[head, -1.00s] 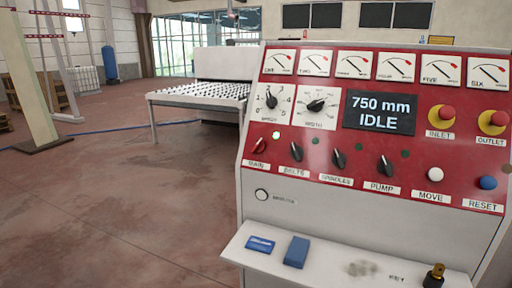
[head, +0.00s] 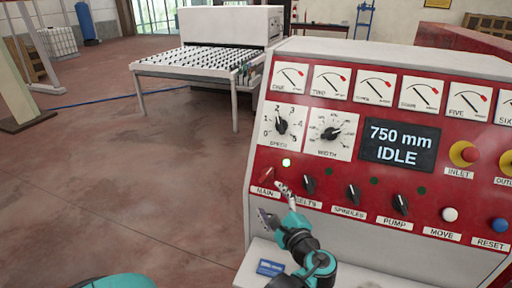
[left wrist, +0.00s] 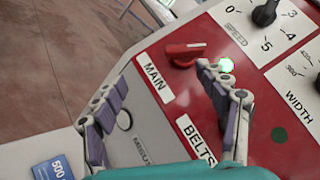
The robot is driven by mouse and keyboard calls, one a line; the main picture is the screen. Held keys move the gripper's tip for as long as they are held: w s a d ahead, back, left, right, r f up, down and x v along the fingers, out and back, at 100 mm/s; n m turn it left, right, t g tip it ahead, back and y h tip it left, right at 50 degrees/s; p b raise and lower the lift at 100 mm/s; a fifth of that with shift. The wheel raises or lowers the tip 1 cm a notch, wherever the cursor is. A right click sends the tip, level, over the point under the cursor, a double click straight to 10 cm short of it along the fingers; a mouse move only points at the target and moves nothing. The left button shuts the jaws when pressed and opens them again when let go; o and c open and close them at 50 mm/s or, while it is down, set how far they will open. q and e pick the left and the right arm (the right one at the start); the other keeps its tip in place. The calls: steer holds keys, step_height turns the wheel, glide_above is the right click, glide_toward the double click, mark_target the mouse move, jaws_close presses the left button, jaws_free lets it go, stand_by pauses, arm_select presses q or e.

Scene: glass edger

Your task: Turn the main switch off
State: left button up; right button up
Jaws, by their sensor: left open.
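The MAIN switch is a red rotary knob at the lower left of the red panel, above its white label. It shows clearly in the left wrist view (left wrist: 186,54) and small in the head view (head: 268,172). My left gripper (head: 272,200) is open and empty in front of the panel's lower left. In the left wrist view (left wrist: 162,80) one finger is near the knob and lamp, the other left of the MAIN label. I cannot tell whether it touches. My right gripper is not in view.
Black BELTS (head: 309,185), SPINDLES (head: 352,194) and PUMP (head: 400,204) knobs run right of the switch. SPEED (head: 282,126) and WIDTH (head: 330,133) dials are above. The display (head: 398,147) reads 750 mm IDLE.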

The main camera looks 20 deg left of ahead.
mark_target(268, 177)
arm_select(q)
steer(key=shift+m+t+y, duration=0.4)
steer(key=shift+m+t, duration=0.1)
steer(key=w+a+r, duration=0.1)
steer(key=w, duration=0.1)
steer(key=w+a, duration=0.1)
steer(key=w, duration=0.1)
steer(key=w+a+r, duration=0.1)
steer(key=w, duration=0.2)
steer(key=shift+w+a+r, duration=0.1)
steer(key=shift+a+r, duration=0.2)
steer(key=shift+r, duration=0.05)
steer(key=c, duration=1.2)
